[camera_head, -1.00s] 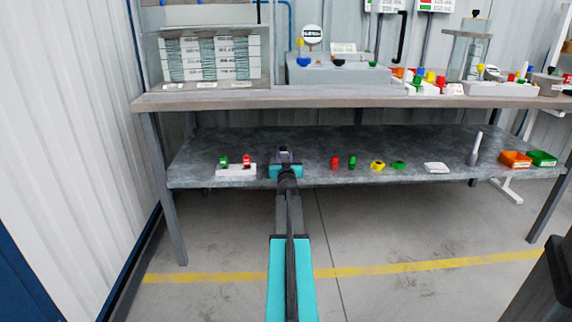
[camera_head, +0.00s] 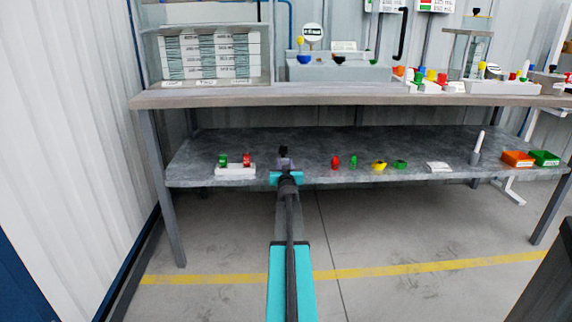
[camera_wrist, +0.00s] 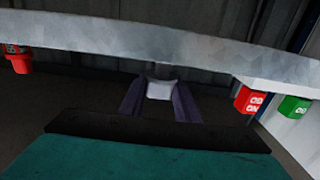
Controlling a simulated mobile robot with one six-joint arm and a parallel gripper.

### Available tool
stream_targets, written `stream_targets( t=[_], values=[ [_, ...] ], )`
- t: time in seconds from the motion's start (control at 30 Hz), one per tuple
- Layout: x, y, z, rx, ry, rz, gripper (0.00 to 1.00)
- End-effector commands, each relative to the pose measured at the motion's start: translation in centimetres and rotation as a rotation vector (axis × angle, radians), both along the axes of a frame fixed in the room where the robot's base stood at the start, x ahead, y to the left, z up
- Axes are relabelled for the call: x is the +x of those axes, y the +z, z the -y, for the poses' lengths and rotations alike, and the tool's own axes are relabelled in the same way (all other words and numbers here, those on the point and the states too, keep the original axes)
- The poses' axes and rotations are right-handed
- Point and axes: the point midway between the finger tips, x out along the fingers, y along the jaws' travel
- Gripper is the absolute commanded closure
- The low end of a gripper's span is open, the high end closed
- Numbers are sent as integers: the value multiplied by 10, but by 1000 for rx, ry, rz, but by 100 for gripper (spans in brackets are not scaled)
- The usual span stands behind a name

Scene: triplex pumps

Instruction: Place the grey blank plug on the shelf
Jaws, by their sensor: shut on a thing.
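My gripper (camera_head: 284,161) is over the front part of the grey lower shelf (camera_head: 310,142), between a white block and a red piece. In the wrist view, which looks upside down, the two purple-grey fingers (camera_wrist: 160,98) are shut on a pale grey piece, the grey blank plug (camera_wrist: 160,88). The plug's end overlaps the edge of the shelf (camera_wrist: 90,38) there. I cannot tell whether it touches the shelf. In the head view my gripper hides most or all of the plug.
Left of my gripper, a white block (camera_head: 236,173) carries a green and a red piece. To the right stand a red piece (camera_head: 336,162), a green piece (camera_head: 353,162) and a yellow piece (camera_head: 379,166). The worktop (camera_head: 330,96) runs above the shelf.

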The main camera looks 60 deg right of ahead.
Motion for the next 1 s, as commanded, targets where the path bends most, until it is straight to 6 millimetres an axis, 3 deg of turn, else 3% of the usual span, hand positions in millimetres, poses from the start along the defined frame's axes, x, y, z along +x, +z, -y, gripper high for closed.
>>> stream_targets(
  t=[0.27, 0.3, 0.4, 1.0],
  values=[
    [0, -4, 0, 1, 0, 1, 93],
    [0, -3, 0, 1, 0, 1, 64],
    [0, -3, 0, 0, 0, 0, 52],
    [-6, 1, -7, 1, -1, 0, 52]
  ],
)
